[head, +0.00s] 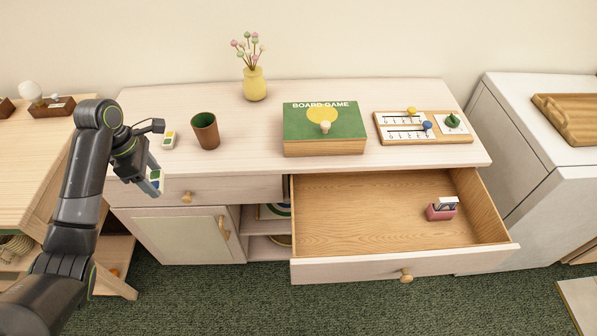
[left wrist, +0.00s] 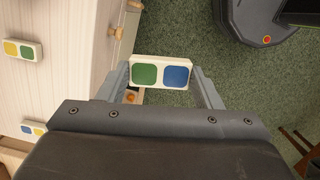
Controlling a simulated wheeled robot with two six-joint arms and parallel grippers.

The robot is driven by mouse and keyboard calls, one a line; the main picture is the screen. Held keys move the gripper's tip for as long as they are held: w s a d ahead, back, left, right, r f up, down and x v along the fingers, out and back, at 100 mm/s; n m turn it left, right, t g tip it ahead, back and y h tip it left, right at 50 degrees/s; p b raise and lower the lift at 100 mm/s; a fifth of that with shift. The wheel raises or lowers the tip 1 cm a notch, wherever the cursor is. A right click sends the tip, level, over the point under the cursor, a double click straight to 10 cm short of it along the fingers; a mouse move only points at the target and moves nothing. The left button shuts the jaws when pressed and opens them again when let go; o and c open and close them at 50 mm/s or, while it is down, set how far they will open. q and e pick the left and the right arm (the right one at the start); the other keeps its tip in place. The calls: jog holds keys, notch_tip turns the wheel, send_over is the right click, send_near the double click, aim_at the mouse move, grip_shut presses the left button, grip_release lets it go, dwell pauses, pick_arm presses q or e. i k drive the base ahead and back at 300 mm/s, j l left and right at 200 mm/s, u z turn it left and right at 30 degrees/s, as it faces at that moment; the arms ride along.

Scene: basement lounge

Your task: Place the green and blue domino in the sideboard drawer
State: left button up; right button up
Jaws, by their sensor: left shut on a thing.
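The green and blue domino (left wrist: 160,72) is white with one green and one blue square. My left gripper (head: 153,176) is shut on it, with a finger at each end in the left wrist view. In the head view the domino (head: 157,180) is partly hidden by the fingers, in front of the sideboard's left part. The sideboard drawer (head: 370,217) is pulled open at the right, well apart from my left gripper. Inside, a pink holder with cards (head: 441,210) stands at the right; the rest of its floor is bare. My right gripper is not in view.
The sideboard top (head: 330,93) holds a yellow and green domino (head: 169,140), a brown cup (head: 205,131), a yellow vase (head: 254,84), a board game box (head: 324,128) and a score board (head: 423,127). A wooden table stands left, a white cabinet right.

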aim_at(358, 229)
jog(key=l+u, duration=0.15)
jog(key=l, duration=0.4)
jog(key=k+l+u, duration=0.15)
jog(key=l, duration=0.35)
jog(key=l+u, duration=0.1)
jog(key=l, duration=0.45)
jog(key=k+l+u, duration=0.15)
jog(key=l, duration=0.35)
jog(key=i+l+u, duration=0.15)
jog(key=l, duration=0.3)
jog(key=i+l+u, duration=0.1)
jog(key=l, duration=0.35)
jog(key=i+l+u, duration=0.15)
jog(key=l, duration=0.35)
jog(key=l+u, duration=0.1)
jog(key=l, duration=0.35)
